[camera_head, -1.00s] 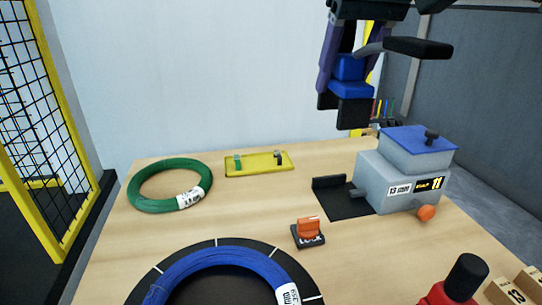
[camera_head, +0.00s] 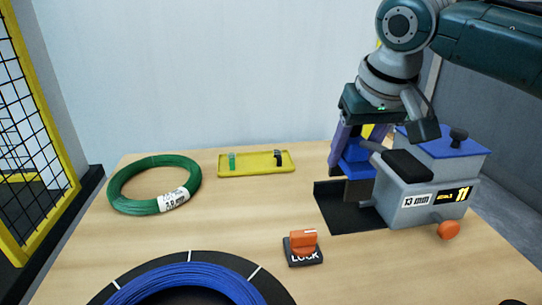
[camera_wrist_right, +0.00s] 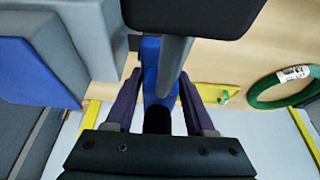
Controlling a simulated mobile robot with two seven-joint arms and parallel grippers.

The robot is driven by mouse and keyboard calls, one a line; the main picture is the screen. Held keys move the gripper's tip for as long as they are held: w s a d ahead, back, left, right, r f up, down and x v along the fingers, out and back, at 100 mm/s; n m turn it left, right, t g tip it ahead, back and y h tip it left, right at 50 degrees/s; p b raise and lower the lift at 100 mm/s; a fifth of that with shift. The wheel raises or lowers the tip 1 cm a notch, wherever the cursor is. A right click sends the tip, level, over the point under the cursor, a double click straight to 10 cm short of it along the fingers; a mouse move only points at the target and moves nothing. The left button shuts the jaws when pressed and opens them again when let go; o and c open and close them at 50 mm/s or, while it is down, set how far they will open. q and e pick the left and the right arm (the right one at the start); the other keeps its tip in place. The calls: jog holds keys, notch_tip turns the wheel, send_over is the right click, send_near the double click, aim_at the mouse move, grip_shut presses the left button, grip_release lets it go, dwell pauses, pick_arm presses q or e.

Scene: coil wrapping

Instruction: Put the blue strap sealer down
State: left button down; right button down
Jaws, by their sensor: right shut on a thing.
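The blue strap sealer (camera_head: 354,163) has a blue body, a dark lower jaw and a grey handle with a black grip. My right gripper (camera_head: 358,150) is shut on it, its two purple fingers on either side of the blue body. The sealer is upright, with its lower end over the black mat (camera_head: 335,215), close to the left side of the grey machine. I cannot tell whether it touches the mat. In the right wrist view the sealer (camera_wrist_right: 152,75) shows between the fingers (camera_wrist_right: 155,105). My left gripper is not in view.
The grey machine (camera_head: 415,208) with a blue lid and orange knob stands just right of the sealer. An orange LOCK switch (camera_head: 303,243), a yellow tray (camera_head: 230,170), a green coil (camera_head: 122,202) and a blue coil (camera_head: 190,272) are on the table. The table between the tray and switch is clear.

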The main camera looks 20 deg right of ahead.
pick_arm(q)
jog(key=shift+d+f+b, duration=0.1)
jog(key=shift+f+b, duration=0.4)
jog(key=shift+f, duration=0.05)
pick_arm(e)
notch_tip(320, 180, down, 5)
jog(key=shift+r, duration=0.1)
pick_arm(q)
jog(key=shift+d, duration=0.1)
pick_arm(e)
jog(key=shift+f, duration=0.25)
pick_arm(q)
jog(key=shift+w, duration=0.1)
pick_arm(e)
jog(key=shift+c, duration=1.3)
grip_release()
